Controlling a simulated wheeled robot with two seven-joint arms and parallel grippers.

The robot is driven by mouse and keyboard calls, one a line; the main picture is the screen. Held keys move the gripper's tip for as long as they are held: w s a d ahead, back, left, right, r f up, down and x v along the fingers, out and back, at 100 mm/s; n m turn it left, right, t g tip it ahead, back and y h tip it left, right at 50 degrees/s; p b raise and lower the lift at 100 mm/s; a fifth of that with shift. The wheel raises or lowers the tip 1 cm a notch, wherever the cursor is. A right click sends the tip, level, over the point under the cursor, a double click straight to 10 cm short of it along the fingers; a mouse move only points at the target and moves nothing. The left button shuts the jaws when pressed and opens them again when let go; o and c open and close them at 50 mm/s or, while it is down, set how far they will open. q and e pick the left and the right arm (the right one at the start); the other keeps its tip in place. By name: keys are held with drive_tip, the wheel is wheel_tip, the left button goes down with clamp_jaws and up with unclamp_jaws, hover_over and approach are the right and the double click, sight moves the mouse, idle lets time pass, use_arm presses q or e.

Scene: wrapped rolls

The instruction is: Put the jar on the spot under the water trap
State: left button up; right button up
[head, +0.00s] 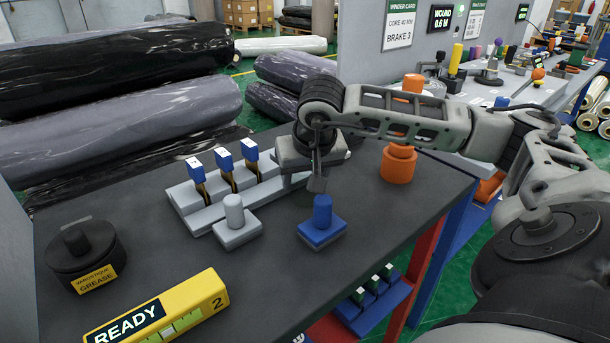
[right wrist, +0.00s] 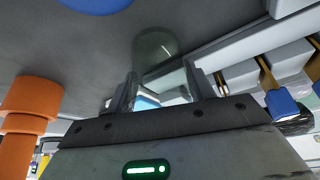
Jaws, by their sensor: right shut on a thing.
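My right gripper (head: 317,180) points down above the dark bench, at the right end of the grey rack (head: 208,217). In the right wrist view its two fingers (right wrist: 162,92) are shut on a see-through, greenish, round-ended thing, which looks like the jar (right wrist: 157,48). The jar cannot be made out in the head view. I cannot tell for certain which thing is the water trap or where the spot under it lies; the arm and gripper hide part of the rack's right end. My left gripper is not in view.
Three blue-topped pieces (head: 223,160) stand in the rack. A grey block with a peg (head: 235,218) and a blue one (head: 322,220) stand in front. An orange stepped cylinder (head: 398,164) is at right, a grease tin (head: 84,250) and yellow READY box (head: 165,312) at left.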

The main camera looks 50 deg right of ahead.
drive_tip(key=o, duration=1)
